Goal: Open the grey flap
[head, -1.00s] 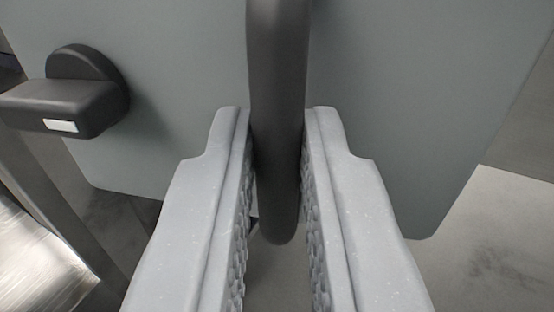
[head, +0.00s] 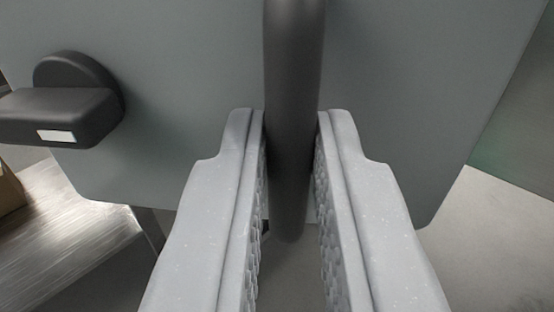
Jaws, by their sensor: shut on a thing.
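The grey flap (head: 410,110) fills the upper part of the head view as a flat panel with rounded lower corners. A dark upright bar handle (head: 293,70) stands out in front of it. My gripper (head: 291,125) has its two pale fingers on either side of the handle and is shut on it near its lower end. A dark latch knob (head: 70,105) with a small white mark sits at the flap's left side. The flap's top edge is out of view.
Below and left of the flap is a shiny brushed metal surface (head: 70,215), with a brown edge (head: 10,190) at the far left. Pale grey floor (head: 490,250) shows at the lower right. A greenish-grey surface (head: 515,130) stands to the right.

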